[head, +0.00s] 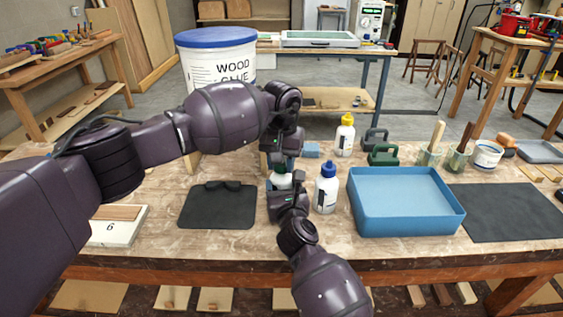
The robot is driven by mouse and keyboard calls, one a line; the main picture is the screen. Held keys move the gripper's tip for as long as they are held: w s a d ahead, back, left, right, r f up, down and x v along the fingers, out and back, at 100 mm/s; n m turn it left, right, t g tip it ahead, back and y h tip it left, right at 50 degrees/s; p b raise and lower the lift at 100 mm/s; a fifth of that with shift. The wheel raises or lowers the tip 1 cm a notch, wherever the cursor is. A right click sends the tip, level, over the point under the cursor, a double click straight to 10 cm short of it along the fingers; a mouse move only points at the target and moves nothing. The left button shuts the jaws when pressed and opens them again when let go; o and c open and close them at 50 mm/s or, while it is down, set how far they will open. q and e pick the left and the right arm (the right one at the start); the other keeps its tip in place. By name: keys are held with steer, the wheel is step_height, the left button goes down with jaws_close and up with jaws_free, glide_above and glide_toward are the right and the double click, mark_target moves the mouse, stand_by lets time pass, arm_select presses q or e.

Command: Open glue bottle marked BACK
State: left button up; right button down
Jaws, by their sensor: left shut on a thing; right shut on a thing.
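A white glue bottle (281,181) stands near the middle of the workbench, mostly hidden by my two grippers. Its marking cannot be read here. My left gripper (280,162) comes down from above and is shut on the bottle's top, where a dark green part shows; the cap itself is largely hidden. My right gripper (283,194) reaches in from the front and is shut on the bottle's body. Two other glue bottles stand apart: one with a blue cap (326,188) just right of my grippers, one with a yellow cap (345,135) farther back.
A blue tray (408,228) lies to the right, with green and dark clamps (383,154) behind it. A black mat (217,207) lies to the left. A large wood glue bucket (217,65) stands behind my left arm. Brush pots (457,160) stand at the back right.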

arm_select(q)
steer(key=n, duration=1.3)
steer(key=shift+r+n, duration=0.1)
steer(key=shift+n, duration=0.3)
steer(key=n, duration=1.9)
steer(key=shift+n, duration=0.3)
steer(key=n, duration=0.6)
steer(key=shift+n, duration=0.4)
steer(key=n, duration=1.3)
steer(key=shift+r, duration=0.1)
